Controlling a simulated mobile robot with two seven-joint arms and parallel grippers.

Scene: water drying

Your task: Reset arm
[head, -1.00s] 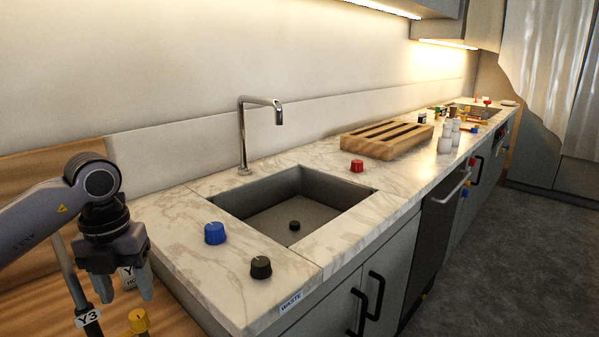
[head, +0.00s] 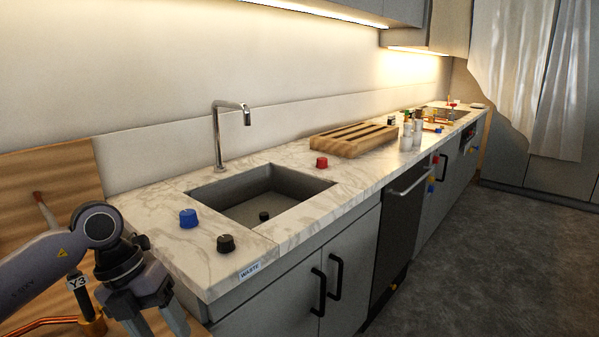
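My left gripper (head: 154,318) is at the lower left corner of the head view, in front of the sink counter's near left end. Its two fingers point down and stand apart, with nothing seen between them; the tips run close to the bottom edge. It is beside a brass-coloured fitting with a tag marked Y3 (head: 76,281) on the wooden surface. My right gripper is not in view.
The marble counter (head: 160,225) holds a sink (head: 235,205), a tap (head: 217,135), a blue knob (head: 188,218), a black knob (head: 226,244), a red knob (head: 321,162) and a wooden rack (head: 350,141). The floor (head: 470,260) at right is clear.

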